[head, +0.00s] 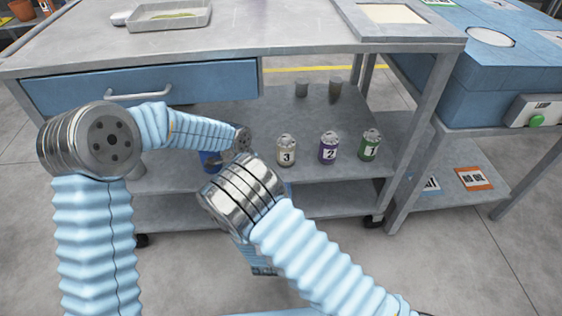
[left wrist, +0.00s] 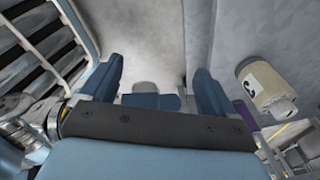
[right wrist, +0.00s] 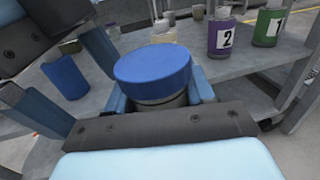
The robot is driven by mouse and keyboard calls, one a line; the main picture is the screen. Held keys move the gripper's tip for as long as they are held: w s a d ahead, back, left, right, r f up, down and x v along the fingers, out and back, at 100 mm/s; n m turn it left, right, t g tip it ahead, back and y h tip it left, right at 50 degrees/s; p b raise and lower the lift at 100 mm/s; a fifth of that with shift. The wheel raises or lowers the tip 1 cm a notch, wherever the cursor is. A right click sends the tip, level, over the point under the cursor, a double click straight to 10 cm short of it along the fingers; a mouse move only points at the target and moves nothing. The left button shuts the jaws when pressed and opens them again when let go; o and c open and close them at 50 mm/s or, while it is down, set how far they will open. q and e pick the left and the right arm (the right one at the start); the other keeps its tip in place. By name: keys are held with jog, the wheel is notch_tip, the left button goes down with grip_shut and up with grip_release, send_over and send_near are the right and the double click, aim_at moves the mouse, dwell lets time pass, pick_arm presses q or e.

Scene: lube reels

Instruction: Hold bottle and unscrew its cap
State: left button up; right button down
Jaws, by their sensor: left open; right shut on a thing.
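The bottle (right wrist: 165,101) has a wide blue cap (right wrist: 152,65) and a grey body just below it; it shows in the right wrist view. My right gripper (right wrist: 156,88) is shut on the bottle, with one finger on each side below the cap. The cap is on the bottle and looks clear of any finger. My left gripper (left wrist: 158,66) is open and empty, its two fingers spread apart. It also shows at the upper left of the right wrist view, beside the cap and not touching it. In the head view my right wrist hides the bottle.
A blue cup-like container (right wrist: 65,77) stands on the shelf. Containers labelled 3 (head: 286,151), 2 (head: 328,148) and 1 (head: 370,146) stand to its right on the shelf (head: 310,178). Two small grey cups stand behind. The table top (head: 270,25) with a tray (head: 168,17) overhangs them.

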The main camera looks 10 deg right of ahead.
pick_arm(q)
jog(key=s+d+r+m, duration=0.1)
jog(key=d+r+m, duration=0.1)
jog(key=r+m, duration=0.1)
jog(key=s+d+r+m+y, duration=0.1)
jog(key=d+r+m, duration=0.1)
jog(key=r, duration=0.3)
jog(key=s+d+r+m, duration=0.1)
jog(key=d+r+m, duration=0.2)
jog(key=r, duration=0.2)
jog(key=shift+d+m, duration=0.2)
jog(key=shift+m, duration=0.1)
jog(key=shift+s+d+g+y, duration=0.15)
jog(key=shift+s+g+y, duration=0.05)
jog(key=shift+g+y, duration=0.1)
jog(key=shift+m, duration=0.3)
notch_tip(320, 180, down, 8)
jog(key=shift+r, duration=0.2)
